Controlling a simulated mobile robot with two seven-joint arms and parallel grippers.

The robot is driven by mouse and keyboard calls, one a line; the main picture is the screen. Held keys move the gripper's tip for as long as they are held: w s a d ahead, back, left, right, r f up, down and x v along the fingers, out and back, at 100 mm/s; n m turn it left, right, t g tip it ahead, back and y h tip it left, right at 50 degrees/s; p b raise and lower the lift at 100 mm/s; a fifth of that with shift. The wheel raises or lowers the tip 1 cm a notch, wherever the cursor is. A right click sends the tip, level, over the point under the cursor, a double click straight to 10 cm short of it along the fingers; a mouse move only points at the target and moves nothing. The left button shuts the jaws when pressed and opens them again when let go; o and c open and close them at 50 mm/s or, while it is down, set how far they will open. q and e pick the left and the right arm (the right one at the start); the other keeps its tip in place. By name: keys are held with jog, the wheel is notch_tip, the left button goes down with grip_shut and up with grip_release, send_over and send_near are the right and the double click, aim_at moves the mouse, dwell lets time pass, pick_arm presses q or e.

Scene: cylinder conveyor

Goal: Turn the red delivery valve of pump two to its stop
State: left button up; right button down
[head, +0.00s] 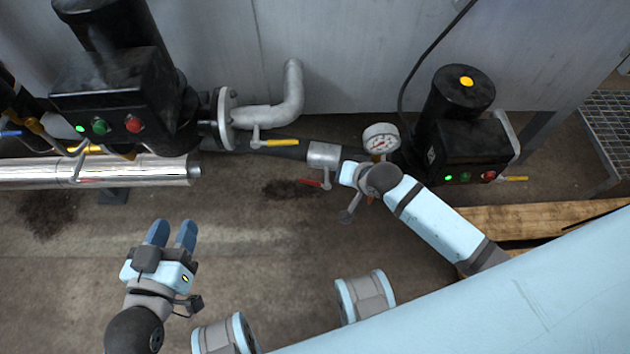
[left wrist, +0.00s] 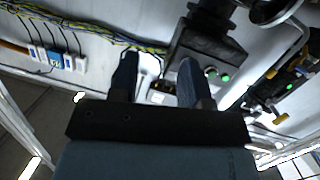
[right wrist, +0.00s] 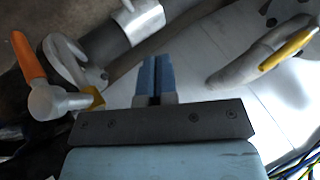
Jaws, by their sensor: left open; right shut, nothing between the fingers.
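A red lever (head: 312,184) sticks out left from a small valve below a silver pipe collar (head: 324,155), beside the right-hand pump (head: 460,140). No pump number is readable. My right gripper (right wrist: 155,65) is shut and empty; in the head view its hand (head: 350,172) is just right of the red lever, its fingertips hard to make out. No contact with the lever is visible. My left gripper (head: 171,230) is open and empty above the floor at lower left, far from the red lever.
A pressure gauge (head: 381,138) stands just behind my right wrist. A yellow lever (head: 280,142) is on the pipe to the left. An orange handle (right wrist: 27,54) sits left of my right fingers. Wooden planks (head: 490,222) lie at right; the middle floor is clear.

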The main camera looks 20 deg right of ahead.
jog(key=b, duration=0.4)
send_over(315, 185)
jog(key=s+d, duration=0.2)
jog(key=d, duration=0.1)
notch_tip(315, 185, down, 7)
jog(key=b+x, duration=0.1)
jog(key=x, duration=0.3)
jog(key=shift+a+r, duration=0.1)
jog(key=shift+s+a+f+b, duration=0.1)
jog(key=shift+a+f+b, duration=0.2)
jog(key=shift+f, duration=0.2)
jog(key=shift+s+a+f+b, duration=0.1)
jog(key=shift+a+f+b, duration=0.25)
jog(key=shift+f, duration=0.15)
jog(key=shift+a+f, duration=0.3)
jog(key=shift+f, duration=0.05)
pick_arm(q)
jog(key=d+r+h, duration=0.1)
jog(key=d+r+t+h, duration=0.1)
jog(key=d+h, duration=0.1)
jog(key=shift+w+r+m+t, duration=0.15)
jog(key=shift+r+m+t, duration=0.15)
jog(key=shift+r, duration=0.05)
